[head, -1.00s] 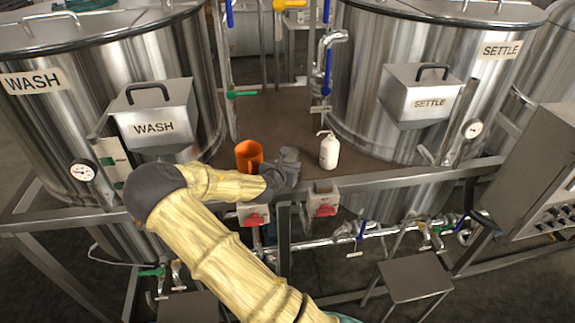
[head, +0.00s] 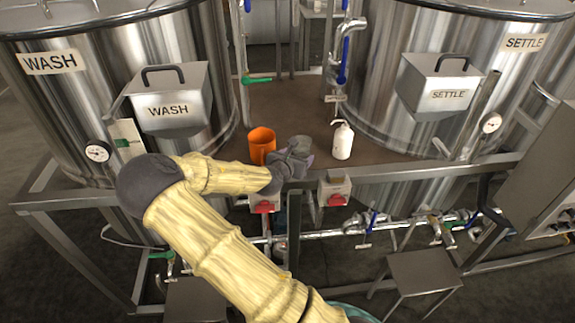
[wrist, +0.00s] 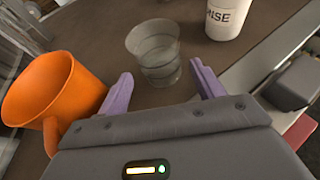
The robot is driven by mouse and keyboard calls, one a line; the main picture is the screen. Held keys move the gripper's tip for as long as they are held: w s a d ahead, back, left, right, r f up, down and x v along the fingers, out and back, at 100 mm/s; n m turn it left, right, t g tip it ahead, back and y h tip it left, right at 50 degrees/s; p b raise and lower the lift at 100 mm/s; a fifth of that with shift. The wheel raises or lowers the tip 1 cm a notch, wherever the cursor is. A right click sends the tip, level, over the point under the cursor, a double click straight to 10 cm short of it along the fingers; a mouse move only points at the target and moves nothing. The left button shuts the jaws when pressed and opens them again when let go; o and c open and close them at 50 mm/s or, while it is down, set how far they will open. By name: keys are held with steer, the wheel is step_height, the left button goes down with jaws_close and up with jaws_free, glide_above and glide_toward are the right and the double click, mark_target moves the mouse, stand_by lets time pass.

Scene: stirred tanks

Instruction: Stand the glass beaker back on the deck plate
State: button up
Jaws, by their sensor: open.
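The clear glass beaker (wrist: 153,45) shows in the wrist view on the brown deck plate (wrist: 95,35). It appears upright, with its open rim up. My gripper (wrist: 161,72) is open, its two purple fingers apart, one to each side of the beaker's lower part in the picture. I cannot tell whether a finger touches the glass. In the head view my gripper (head: 292,158) is over the front edge of the deck plate (head: 290,100), and I cannot make out the beaker there.
An orange jug (wrist: 40,88) stands close to the left finger; it also shows in the head view (head: 262,146). A white rinse bottle (head: 343,141) stands to the right. The WASH tank (head: 85,110) and SETTLE tank (head: 385,95) flank the deck.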

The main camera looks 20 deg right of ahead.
steer(key=v, duration=0.8)
steer(key=shift+s+b, duration=0.2)
steer(key=shift+b, duration=0.1)
steer(key=shift+a+r, duration=0.1)
steer(key=shift+a, duration=0.15)
steer(key=shift+d, duration=0.1)
